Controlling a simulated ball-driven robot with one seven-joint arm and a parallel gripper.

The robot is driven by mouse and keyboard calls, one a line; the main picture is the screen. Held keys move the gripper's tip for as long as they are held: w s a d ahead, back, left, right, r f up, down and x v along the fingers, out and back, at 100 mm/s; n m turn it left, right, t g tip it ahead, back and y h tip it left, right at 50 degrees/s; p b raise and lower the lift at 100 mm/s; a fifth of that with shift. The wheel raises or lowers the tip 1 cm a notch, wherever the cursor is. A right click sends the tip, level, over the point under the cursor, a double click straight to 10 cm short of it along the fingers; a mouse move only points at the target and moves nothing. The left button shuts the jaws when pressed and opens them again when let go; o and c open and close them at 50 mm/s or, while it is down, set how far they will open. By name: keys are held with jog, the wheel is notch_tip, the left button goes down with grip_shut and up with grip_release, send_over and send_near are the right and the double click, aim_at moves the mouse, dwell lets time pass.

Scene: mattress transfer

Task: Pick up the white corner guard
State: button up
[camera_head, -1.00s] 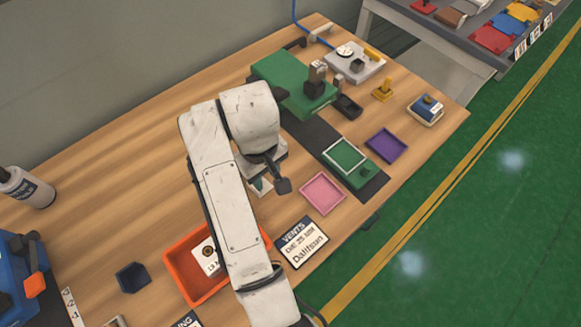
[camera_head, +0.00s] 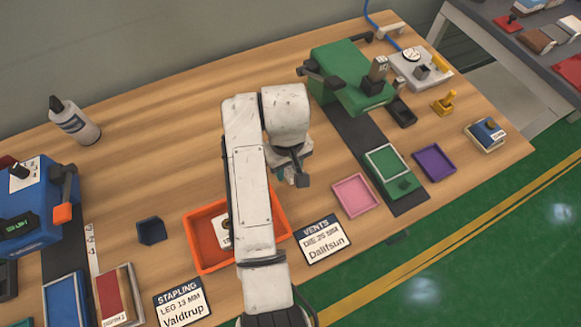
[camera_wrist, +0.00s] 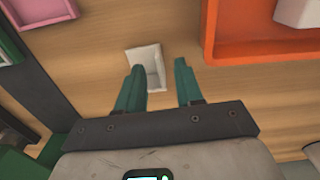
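The white corner guard (camera_wrist: 150,58) lies on the wooden table in the wrist view, a small white angled piece with its inside showing. My gripper (camera_wrist: 158,66) is open above it, with two teal fingers apart and nothing held. The left finger overlaps the guard's left part in the picture, and the right finger is to the right of the guard. I cannot tell the height gap. In the head view my arm and gripper hide the guard.
An orange tray (camera_head: 203,258) is beside my arm, with a pink tray (camera_head: 355,196) to the right. A dark blue corner piece (camera_head: 152,230) stands left of the orange tray. A green press (camera_head: 345,70) is behind.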

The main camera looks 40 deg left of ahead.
jog(key=shift+f, duration=1.3)
jog(key=shift+c, duration=0.4)
grip_shut()
